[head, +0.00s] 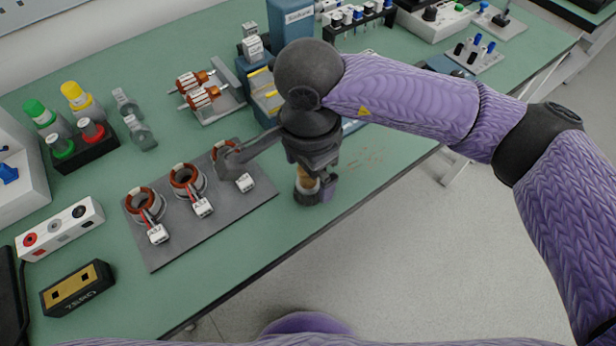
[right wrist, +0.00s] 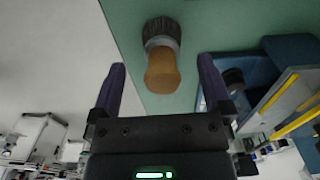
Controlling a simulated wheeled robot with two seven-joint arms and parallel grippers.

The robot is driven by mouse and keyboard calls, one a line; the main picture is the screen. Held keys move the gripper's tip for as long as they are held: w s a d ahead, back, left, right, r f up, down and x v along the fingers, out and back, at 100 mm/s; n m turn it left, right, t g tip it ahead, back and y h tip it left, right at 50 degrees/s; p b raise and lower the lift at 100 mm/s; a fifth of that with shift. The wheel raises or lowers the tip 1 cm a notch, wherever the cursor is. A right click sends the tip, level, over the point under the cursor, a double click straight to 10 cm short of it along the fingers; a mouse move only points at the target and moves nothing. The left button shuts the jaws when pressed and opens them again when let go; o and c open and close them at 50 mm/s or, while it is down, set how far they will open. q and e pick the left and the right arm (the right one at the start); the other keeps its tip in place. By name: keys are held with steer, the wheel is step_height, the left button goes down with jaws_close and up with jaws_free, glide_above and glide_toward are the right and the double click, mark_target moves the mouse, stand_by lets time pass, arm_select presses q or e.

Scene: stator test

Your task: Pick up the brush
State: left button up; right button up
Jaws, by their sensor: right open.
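The brush (right wrist: 163,60) has a tan wooden handle and dark bristles. In the right wrist view its handle end points toward my right gripper (right wrist: 161,78), between the two fingers in the picture. The fingers are open, with a gap on each side of the handle. In the head view the brush (head: 305,183) is partly hidden beneath my right gripper (head: 314,180), near the front edge of the green table (head: 225,262). I cannot tell how deep the handle sits between the fingers. My left gripper is not in view.
A grey plate (head: 165,252) with several copper-wound rings lies left of the gripper. A blue device (head: 257,85) with yellow strips stands behind it. The table's front edge is close on the right. Free table surface lies in front of the grey plate.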

mark_target(308, 184)
step_height(308, 184, down, 4)
steer(key=shift+r+b, duration=0.15)
steer(key=shift+b, duration=0.2)
steer(key=shift+w+r, duration=0.1)
steer(key=shift+r, duration=0.05)
steer(key=c, duration=1.3)
